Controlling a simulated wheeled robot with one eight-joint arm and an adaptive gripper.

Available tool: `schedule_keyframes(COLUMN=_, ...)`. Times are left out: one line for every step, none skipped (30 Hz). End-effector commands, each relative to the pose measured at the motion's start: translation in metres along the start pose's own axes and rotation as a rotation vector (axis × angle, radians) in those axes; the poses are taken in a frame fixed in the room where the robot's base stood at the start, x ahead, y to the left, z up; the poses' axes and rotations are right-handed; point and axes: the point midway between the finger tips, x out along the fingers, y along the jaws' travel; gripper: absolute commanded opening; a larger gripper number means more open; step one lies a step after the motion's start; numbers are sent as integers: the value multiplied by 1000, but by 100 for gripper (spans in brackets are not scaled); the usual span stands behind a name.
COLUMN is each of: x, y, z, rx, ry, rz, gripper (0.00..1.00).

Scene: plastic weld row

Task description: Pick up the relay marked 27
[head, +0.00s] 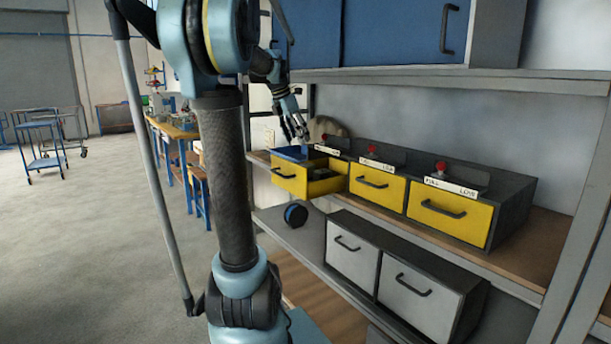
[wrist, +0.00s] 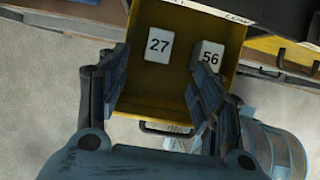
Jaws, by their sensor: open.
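The relay marked 27 (wrist: 158,46) is a white block lying flat inside an open yellow drawer (wrist: 168,111) in the wrist view. My gripper (wrist: 158,78) is open and empty above the drawer. Its two fingers reach down on the left and right of the picture, and relay 27 shows between them, towards the drawer's back. In the head view my gripper (head: 298,128) hangs above the pulled-out left yellow drawer (head: 290,180). Relay 27 cannot be made out there.
A second white relay marked 56 (wrist: 210,56) lies right of relay 27, close to my right finger. Two shut yellow drawers (head: 377,186) stand to the right. Grey drawers (head: 420,299) sit on the shelf below. A blue cabinet (head: 400,35) is overhead.

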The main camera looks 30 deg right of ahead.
Motion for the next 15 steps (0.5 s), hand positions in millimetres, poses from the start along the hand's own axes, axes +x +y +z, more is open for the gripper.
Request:
schedule_keyframes(x=10, y=0, z=0, rx=2, ry=0, rz=0, gripper=60)
schedule_keyframes(x=15, y=0, z=0, rx=2, ry=0, rz=0, gripper=60)
schedule_keyframes(x=22, y=0, z=0, rx=2, ry=0, rz=0, gripper=60)
schedule_keyframes(x=27, y=0, z=0, rx=2, ry=0, rz=0, gripper=60)
schedule_keyframes(x=32, y=0, z=0, rx=2, ry=0, rz=0, gripper=60)
schedule_keyframes(x=40, y=0, z=0, rx=3, ry=0, rz=0, gripper=60)
schedule_keyframes(x=45, y=0, z=0, rx=3, ry=1, rz=0, gripper=60)
schedule_keyframes(x=50, y=0, z=0, rx=3, ry=1, rz=0, gripper=60)
schedule_keyframes(x=57, y=0, z=0, rx=3, ry=1, rz=0, gripper=60)
schedule_keyframes(x=62, y=0, z=0, rx=3, ry=1, rz=0, gripper=60)
schedule_keyframes(x=66, y=0, z=0, rx=2, ry=1, rz=0, gripper=60)
schedule_keyframes(x=71, y=0, z=0, rx=2, ry=1, rz=0, gripper=60)
schedule_keyframes(x=75, y=0, z=0, rx=2, ry=1, rz=0, gripper=60)
schedule_keyframes(x=78, y=0, z=-1, rx=2, ry=1, rz=0, gripper=60)
schedule_keyframes(x=81, y=0, z=-1, rx=2, ry=1, rz=0, gripper=60)
